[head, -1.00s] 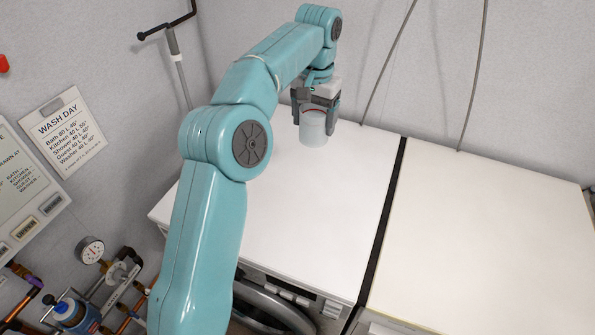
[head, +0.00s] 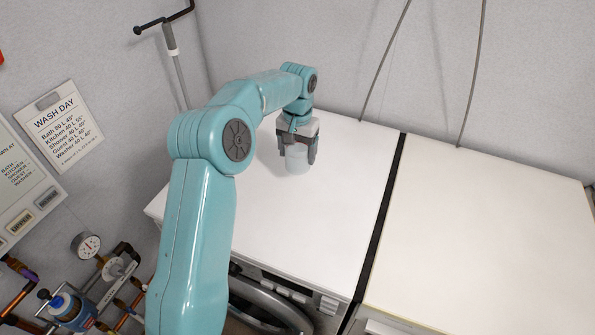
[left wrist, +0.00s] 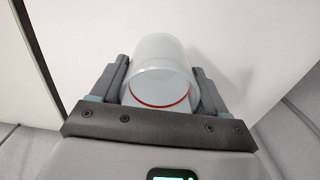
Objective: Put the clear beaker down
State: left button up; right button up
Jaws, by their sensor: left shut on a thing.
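The clear beaker (head: 298,160) is a pale, see-through cup at the back of the white washer top (head: 290,220). My left gripper (head: 297,157) points down and is shut on the beaker, one finger on each side. In the left wrist view the beaker (left wrist: 160,75) sits between the two fingers (left wrist: 161,95), its open mouth facing the camera and a red ring showing inside. The beaker looks upright. Its base is at or close to the washer top; I cannot tell whether it touches. My right gripper is not in view.
A second white top (head: 485,235) lies to the right, past a dark gap (head: 383,225). Both tops look bare around the beaker. The grey wall (head: 330,60) with hanging cables stands behind. Pipes and a gauge (head: 86,244) are at the lower left.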

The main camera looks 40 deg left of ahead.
pick_arm(q)
notch_tip(320, 180, down, 7)
jog(key=shift+d+f+p, duration=0.1)
jog(key=shift+p, duration=0.3)
jog(key=shift+w+f, duration=0.2)
jog(key=shift+w, duration=0.05)
jog(key=shift+s, duration=0.1)
jog(key=shift+f, duration=0.15)
jog(key=o, duration=1)
